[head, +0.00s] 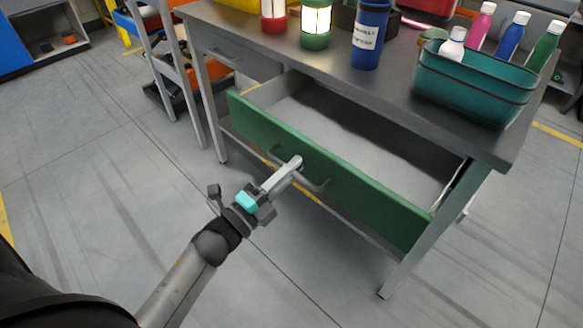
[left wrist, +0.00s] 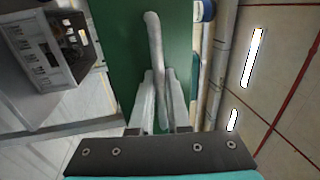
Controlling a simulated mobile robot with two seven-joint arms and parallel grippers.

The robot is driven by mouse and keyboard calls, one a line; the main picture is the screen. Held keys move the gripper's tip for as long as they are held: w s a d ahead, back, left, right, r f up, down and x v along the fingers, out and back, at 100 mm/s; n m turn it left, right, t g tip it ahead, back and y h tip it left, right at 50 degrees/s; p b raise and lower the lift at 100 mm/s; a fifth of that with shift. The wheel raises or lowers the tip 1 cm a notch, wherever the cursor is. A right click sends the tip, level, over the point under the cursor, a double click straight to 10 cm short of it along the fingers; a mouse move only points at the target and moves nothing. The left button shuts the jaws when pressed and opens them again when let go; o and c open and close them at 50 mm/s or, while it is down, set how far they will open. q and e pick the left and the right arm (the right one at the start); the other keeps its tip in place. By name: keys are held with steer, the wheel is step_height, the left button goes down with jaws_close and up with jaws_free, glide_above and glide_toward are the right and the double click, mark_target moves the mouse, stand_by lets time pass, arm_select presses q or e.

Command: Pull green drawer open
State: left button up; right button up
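The green drawer (head: 330,171) stands well out from the metal table, and its grey inside shows empty where I can see it. Its bar handle (head: 314,183) is on the green front. My left gripper (head: 294,164) reaches the handle from the front, with its fingers around the bar. In the left wrist view, the handle (left wrist: 154,40) runs between the two fingertips (left wrist: 159,80), which look closed against it, with the green front (left wrist: 115,40) behind. My right gripper is in neither view.
The metal tabletop (head: 385,86) holds a red lantern (head: 273,16), a green lantern (head: 316,22), a blue container (head: 370,35) and a teal bin (head: 475,88) with bottles. A table leg (head: 405,268) stands right of the drawer. The floor in front is clear.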

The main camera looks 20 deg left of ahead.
arm_select(q)
steer(key=shift+o, duration=0.9)
steer(key=shift+s, duration=0.1)
steer(key=p+v, duration=0.2)
steer(key=v, duration=1.3)
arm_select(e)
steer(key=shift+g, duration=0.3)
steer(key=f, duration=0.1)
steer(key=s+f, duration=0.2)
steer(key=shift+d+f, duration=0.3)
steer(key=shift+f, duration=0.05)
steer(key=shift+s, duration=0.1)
